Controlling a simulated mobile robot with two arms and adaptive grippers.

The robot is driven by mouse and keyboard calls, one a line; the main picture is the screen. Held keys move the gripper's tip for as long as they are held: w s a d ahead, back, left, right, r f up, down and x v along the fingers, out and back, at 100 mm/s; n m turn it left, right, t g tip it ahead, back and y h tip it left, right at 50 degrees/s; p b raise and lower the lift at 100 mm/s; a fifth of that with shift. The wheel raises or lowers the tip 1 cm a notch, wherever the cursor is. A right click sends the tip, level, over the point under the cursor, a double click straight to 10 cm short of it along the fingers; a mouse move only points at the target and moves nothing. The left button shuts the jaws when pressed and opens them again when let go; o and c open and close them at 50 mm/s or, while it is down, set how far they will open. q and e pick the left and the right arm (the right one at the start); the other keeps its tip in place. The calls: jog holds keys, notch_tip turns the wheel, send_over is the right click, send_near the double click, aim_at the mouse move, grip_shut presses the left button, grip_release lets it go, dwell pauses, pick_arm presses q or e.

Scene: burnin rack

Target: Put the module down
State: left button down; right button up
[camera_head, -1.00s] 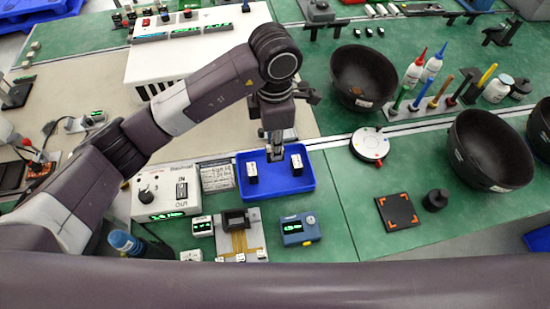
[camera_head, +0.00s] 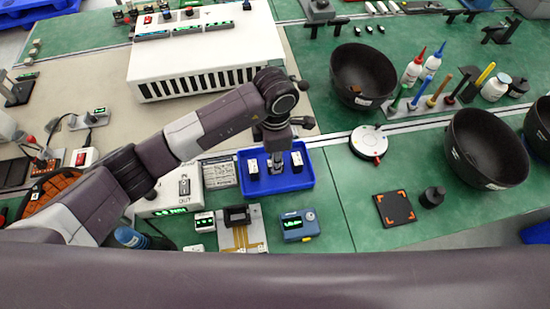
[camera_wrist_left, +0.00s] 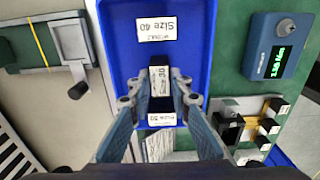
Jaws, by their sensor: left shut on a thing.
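The blue tray (camera_head: 276,187) lies on the green bench, and it fills the middle of the left wrist view (camera_wrist_left: 199,45). My left gripper (camera_head: 276,168) points down into the tray; in the wrist view its fingers (camera_wrist_left: 160,103) are on both sides of a dark module with a white label (camera_wrist_left: 160,80), shut on it. A labelled module reading "Size 40" (camera_wrist_left: 156,28) stands on one side of it, and another labelled module (camera_wrist_left: 161,120) on the other. In the head view these are a left module (camera_head: 253,166) and a right module (camera_head: 297,159). Whether the held module touches the tray floor is unclear. My right gripper is not in view.
A blue meter (camera_head: 299,226) and a board fixture (camera_head: 241,238) sit in front of the tray. A white round device (camera_head: 369,142) and black bowls (camera_head: 362,77) stand to the right. A white vented box (camera_head: 205,60) is behind.

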pick_arm(q)
jog(key=c, duration=1.8)
grip_release()
jog(key=shift+o, duration=0.2)
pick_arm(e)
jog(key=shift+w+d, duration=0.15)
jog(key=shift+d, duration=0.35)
